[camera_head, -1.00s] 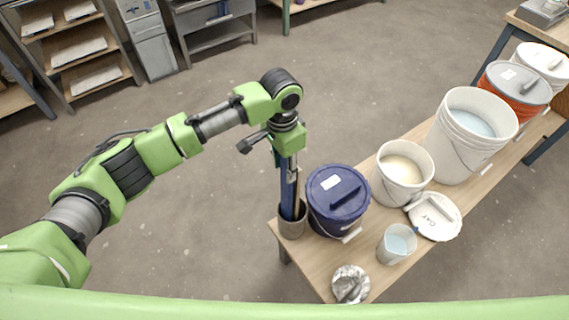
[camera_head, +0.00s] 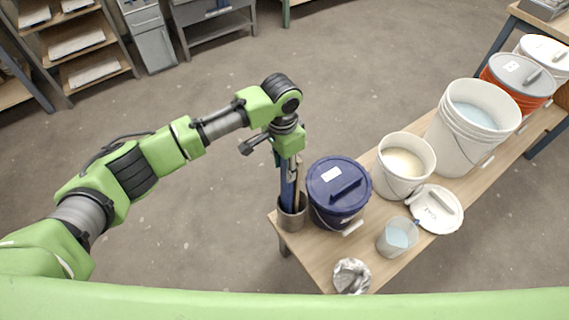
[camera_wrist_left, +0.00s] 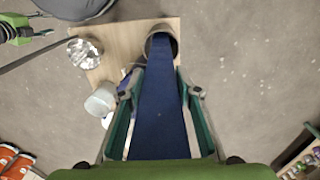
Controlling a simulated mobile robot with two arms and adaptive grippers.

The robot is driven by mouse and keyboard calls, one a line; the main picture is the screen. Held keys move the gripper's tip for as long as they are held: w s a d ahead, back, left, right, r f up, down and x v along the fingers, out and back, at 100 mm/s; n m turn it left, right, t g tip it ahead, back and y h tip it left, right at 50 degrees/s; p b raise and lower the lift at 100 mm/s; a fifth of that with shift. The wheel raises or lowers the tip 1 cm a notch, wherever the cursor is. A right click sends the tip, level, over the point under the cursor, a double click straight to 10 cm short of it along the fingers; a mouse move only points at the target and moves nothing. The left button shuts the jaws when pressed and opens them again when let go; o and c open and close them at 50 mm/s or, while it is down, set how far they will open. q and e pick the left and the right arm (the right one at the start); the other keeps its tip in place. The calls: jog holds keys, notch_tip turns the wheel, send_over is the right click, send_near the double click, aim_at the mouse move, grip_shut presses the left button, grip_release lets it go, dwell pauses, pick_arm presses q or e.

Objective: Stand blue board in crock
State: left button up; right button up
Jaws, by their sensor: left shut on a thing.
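The blue board (camera_head: 287,186) is a long, narrow, dark blue strip, held upright with its lower end inside the crock's mouth. The crock (camera_head: 292,216) is a grey-brown cylinder at the table's near left corner. My left gripper (camera_head: 289,160) is above the crock and shut on the board. In the left wrist view, the board (camera_wrist_left: 160,105) runs between the fingers into the crock (camera_wrist_left: 155,30). A brown stick (camera_head: 297,197) stands beside the board at the crock. How deep the board's end sits is hidden. A small green and dark part at the wrist view's left may be my right gripper; its jaws are unclear.
A navy lidded bucket (camera_head: 338,187) stands close to the crock's right. A crumpled silver bowl (camera_head: 352,275), a clear cup (camera_head: 397,237), a white lid (camera_head: 436,208) and open buckets (camera_head: 402,164) crowd the wooden table (camera_head: 310,252). Floor left of the table is clear.

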aim_at(284, 174)
pick_arm(q)
jog(key=shift+f+b, duration=0.95)
jog(key=shift+f, duration=1.55)
jog(key=o, duration=1.4)
jog(key=shift+o, duration=0.2)
jog(key=shift+c, duration=0.2)
